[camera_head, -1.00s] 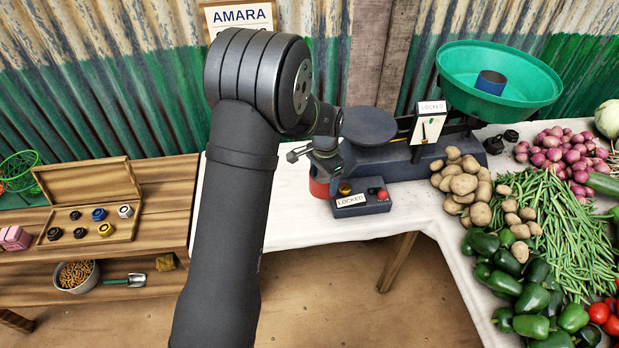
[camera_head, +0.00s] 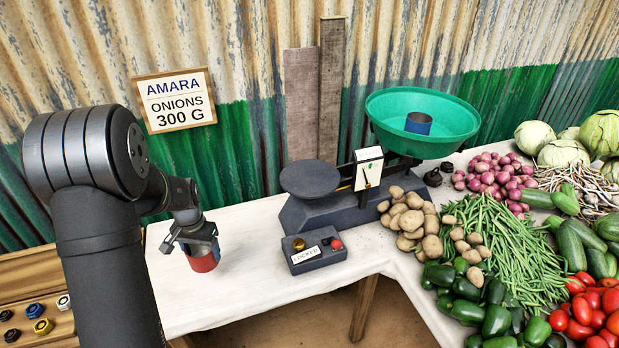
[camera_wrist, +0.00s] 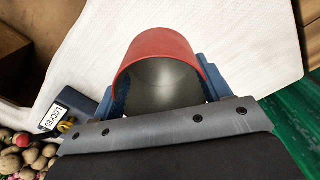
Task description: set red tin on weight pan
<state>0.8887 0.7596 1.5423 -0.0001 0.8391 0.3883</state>
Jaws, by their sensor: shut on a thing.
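The red tin (camera_head: 203,262) is held in my gripper (camera_head: 198,246) over the left part of the white-clothed table. The jaws are shut on the tin's sides. In the wrist view the tin (camera_wrist: 160,43) shows its red rim and dark inside between the blue jaw pads. The weight pan (camera_head: 310,178) is a dark round plate on the left side of the balance scale (camera_head: 330,208), and it is empty. My gripper is to the left of the pan, apart from it. I cannot tell whether the tin's base touches the cloth.
A control box marked LOCKED (camera_head: 314,252) with a red button stands in front of the scale. The green goods bowl (camera_head: 387,105) holds a blue tin (camera_head: 418,123). Potatoes (camera_head: 410,222) lie right of the scale. The cloth (camera_head: 238,270) between tin and box is clear.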

